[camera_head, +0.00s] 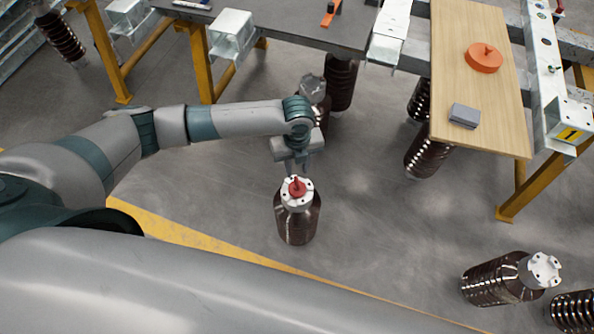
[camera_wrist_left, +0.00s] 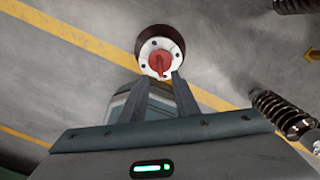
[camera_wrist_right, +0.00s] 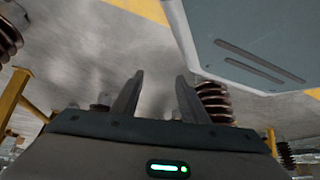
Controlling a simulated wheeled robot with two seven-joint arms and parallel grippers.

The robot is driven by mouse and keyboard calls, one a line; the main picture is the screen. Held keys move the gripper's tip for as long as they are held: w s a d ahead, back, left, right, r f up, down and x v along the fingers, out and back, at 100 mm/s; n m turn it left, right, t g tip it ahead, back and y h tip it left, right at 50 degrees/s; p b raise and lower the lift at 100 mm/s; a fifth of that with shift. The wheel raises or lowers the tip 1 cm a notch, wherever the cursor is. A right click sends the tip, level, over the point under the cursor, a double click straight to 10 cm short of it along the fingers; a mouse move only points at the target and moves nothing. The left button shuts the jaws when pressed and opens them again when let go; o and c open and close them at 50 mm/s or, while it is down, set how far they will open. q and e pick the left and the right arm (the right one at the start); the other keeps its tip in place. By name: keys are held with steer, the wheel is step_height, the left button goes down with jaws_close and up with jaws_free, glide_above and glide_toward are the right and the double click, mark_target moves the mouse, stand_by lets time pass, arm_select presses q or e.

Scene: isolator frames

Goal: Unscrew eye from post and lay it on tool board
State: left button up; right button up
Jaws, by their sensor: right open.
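The red eye (camera_head: 297,188) sits on the white flanged top of a brown ribbed post (camera_head: 297,224) standing on the floor. It also shows in the left wrist view (camera_wrist_left: 160,62), just past the fingertips. My left gripper (camera_head: 291,172) is just above and behind the eye in the head view. Its fingers are apart, with nothing seen between them. A pale wooden board (camera_head: 480,110), probably the tool board, lies at the upper right. My right gripper (camera_wrist_right: 159,76) is open and empty in the right wrist view; it is not made out in the head view.
The board bears an orange disc (camera_head: 484,57) and a grey block (camera_head: 464,115). A dark table (camera_head: 290,30) at the back carries an orange tool (camera_head: 331,12). Another post (camera_head: 497,281) stands at the lower right. Floor between the eye's post and the board is clear.

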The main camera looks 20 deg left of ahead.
mark_target(297, 180)
arm_select(q)
step_height(297, 180, down, 3)
steer(key=b, duration=0.3)
steer(key=shift+f, duration=0.1)
steer(key=shift+f+b, duration=0.4)
arm_select(e)
steer(key=w, duration=0.5)
arm_select(q)
step_height(297, 180, down, 5)
steer(key=b, duration=0.3)
steer(key=shift+f+b, duration=0.15)
steer(key=shift+b, duration=0.15)
steer(key=shift+f, duration=0.55)
arm_select(e)
steer(key=shift+s+d+f+m+g+h, duration=0.15)
steer(key=shift+s+d+f+g, duration=0.25)
steer(key=shift+s+d, duration=0.2)
steer(key=shift+s+d+f+m+g+h, duration=0.1)
steer(key=shift+s+d+f+g+h, duration=0.15)
steer(key=shift+s+d+g, duration=0.35)
steer(key=shift+s+d+f+m+g+h, duration=0.1)
steer(key=shift+s+d+f+g, duration=0.3)
steer(key=shift+s, duration=0.35)
arm_select(q)
steer(key=shift+c, duration=0.3)
jaws_close()
